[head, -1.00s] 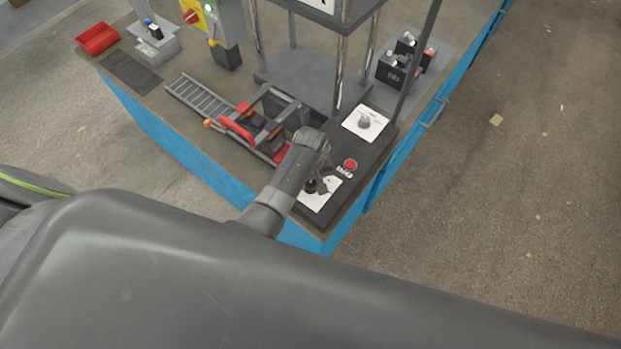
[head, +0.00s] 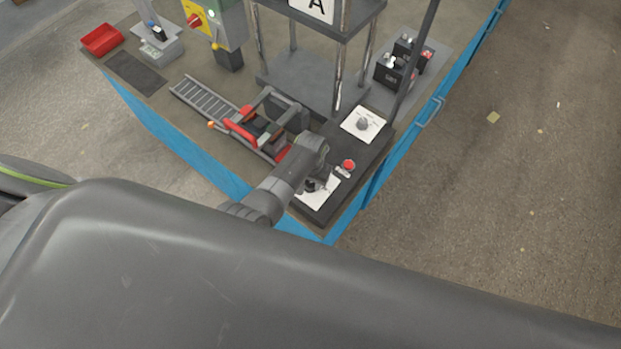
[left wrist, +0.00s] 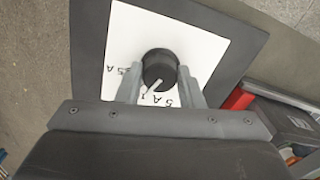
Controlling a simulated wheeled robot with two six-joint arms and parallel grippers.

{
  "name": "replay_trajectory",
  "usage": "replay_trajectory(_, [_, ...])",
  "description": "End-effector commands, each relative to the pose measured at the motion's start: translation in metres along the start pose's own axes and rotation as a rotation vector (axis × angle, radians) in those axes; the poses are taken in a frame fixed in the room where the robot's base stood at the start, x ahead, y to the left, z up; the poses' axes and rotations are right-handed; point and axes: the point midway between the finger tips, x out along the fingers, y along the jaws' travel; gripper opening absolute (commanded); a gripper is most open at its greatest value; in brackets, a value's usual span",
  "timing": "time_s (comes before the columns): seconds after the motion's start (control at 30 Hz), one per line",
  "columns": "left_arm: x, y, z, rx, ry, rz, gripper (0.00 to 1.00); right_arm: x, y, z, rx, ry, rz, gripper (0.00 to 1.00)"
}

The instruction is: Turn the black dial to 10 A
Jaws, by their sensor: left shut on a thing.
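The black dial (left wrist: 160,66) sits on a white plate (left wrist: 205,45) on a dark panel. In the left wrist view its white pointer aims down and slightly left, between a label ending in "5 A" at left and "5 A" at right; a label between them is partly hidden. My left gripper (left wrist: 160,80) is shut on the dial, one finger on each side. In the head view the dial (head: 310,186) is partly covered by my left gripper (head: 320,182). My right gripper is not in view.
A red button (head: 348,165) and a grey knob (head: 362,124) on another white plate share the panel. A red-and-grey clamp fixture (head: 258,130) stands left of my arm. A frame with an "A" sign (head: 316,8) rises behind.

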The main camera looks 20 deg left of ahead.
Motion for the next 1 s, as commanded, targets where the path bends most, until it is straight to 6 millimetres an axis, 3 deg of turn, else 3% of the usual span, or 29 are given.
replay_trajectory(0.53, [-0.0002,-0.0001,-0.0004,0.028,0.001,0.000,0.11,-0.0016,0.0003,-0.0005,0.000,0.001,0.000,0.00])
replay_trajectory(0.57, [-0.0002,-0.0001,-0.0004,0.028,0.001,0.000,0.36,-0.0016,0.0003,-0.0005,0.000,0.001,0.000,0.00])
replay_trajectory(0.7, [-0.0002,-0.0001,-0.0003,0.028,0.001,0.000,0.55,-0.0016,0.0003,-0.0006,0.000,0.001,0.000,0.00])
replay_trajectory(1.0, [-0.0004,0.0000,-0.0003,0.027,0.001,0.000,0.56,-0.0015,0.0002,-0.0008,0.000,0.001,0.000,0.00])
